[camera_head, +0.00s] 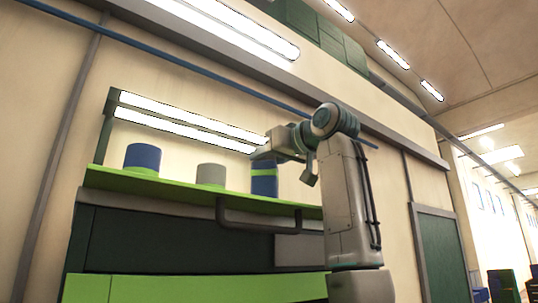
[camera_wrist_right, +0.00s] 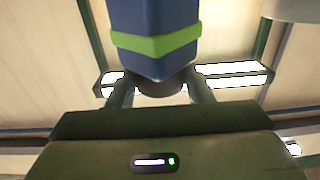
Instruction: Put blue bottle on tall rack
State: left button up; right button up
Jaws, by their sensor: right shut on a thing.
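The blue bottle (camera_head: 264,184) has a light green band and stands upright at the right part of the bright green shelf top of the tall rack (camera_head: 150,187). Its base is at shelf level; I cannot tell if it touches. My right gripper (camera_head: 264,155) reaches in from the right over the bottle's top. In the right wrist view the bottle (camera_wrist_right: 155,18) shows with its band, and its dark neck end sits between the fingers of the right gripper (camera_wrist_right: 160,88), which is shut on it. My left gripper is not in view.
A blue cylinder (camera_head: 143,158) and a grey cylinder (camera_head: 211,174) stand on the shelf left of the bottle. A light bar (camera_head: 180,122) hangs above the shelf. A dark handle-like bar (camera_head: 255,230) juts out below the shelf edge. Free shelf room shows between the cylinders.

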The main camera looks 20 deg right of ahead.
jog(key=shift+a, duration=0.1)
jog(key=o, duration=1)
jog(key=shift+s, duration=0.2)
jog(key=shift+o, duration=1)
jog(key=shift+s+r, duration=0.1)
jog(key=shift+b, duration=0.3)
jog(key=b+v, duration=0.6)
jog(key=v, duration=0.6)
